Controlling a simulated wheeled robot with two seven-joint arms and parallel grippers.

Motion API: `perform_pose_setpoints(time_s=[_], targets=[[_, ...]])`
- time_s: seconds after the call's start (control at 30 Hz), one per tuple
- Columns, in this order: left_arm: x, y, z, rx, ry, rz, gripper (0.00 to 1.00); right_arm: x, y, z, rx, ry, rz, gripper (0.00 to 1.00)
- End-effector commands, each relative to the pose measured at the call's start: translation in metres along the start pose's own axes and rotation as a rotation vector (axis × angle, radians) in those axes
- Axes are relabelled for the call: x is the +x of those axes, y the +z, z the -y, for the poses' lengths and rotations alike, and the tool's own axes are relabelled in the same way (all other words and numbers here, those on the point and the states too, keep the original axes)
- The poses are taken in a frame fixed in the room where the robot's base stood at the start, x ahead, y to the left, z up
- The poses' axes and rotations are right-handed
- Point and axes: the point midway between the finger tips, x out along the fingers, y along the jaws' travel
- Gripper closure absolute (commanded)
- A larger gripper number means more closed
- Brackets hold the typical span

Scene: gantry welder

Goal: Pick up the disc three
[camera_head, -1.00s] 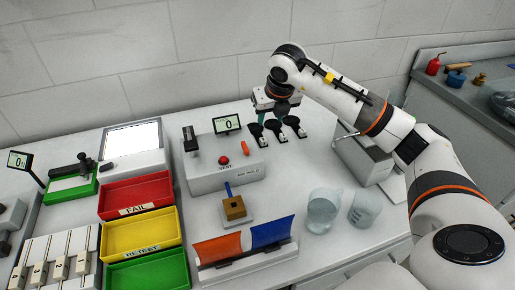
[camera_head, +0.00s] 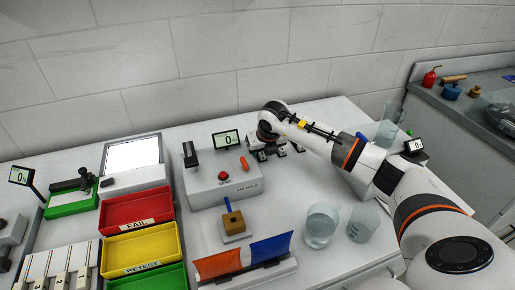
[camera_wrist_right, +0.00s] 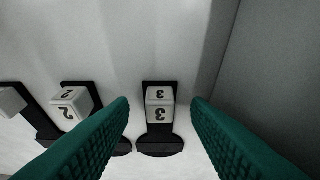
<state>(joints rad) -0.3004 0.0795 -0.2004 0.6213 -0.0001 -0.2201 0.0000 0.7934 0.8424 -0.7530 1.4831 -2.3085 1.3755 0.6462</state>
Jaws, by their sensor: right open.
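In the right wrist view, a white block marked 3 (camera_wrist_right: 159,96) sits on a black holder with a dark round piece (camera_wrist_right: 159,147) at its lower end; this appears to be disc three. My right gripper (camera_wrist_right: 160,108) is open, its two teal ridged fingers on either side of that holder with gaps left and right. A white block marked 2 (camera_wrist_right: 71,104) on a like holder stands to the left, partly behind the left finger. In the head view my right gripper (camera_head: 264,150) is low by the row of black holders (camera_head: 283,152), mostly hidden by my arm. My left gripper is out of view.
A grey box with a display (camera_head: 225,139) and red button stands left of my right gripper. A red FAIL tray (camera_head: 136,208) and yellow RETEST tray (camera_head: 142,251) are further left. Beakers (camera_head: 321,226) stand at the front right. A grey wall face (camera_wrist_right: 270,70) rises right of holder 3.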

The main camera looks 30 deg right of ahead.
Motion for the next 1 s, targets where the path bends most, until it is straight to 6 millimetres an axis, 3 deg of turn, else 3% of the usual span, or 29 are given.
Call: perform_pose_setpoints(time_s=[0.27,0.53,0.83,1.0], targets=[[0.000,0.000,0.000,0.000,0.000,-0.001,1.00,0.004,0.000,0.000,0.000,0.000,0.000,0.56],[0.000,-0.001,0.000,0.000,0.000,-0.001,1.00,0.004,0.000,0.000,0.000,0.000,0.000,0.99],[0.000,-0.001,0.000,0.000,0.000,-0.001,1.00,0.002,-0.001,0.000,0.000,0.000,-0.002,1.00],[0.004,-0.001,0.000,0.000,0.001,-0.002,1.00,-0.018,-0.010,0.000,0.000,0.000,-0.006,1.00]])
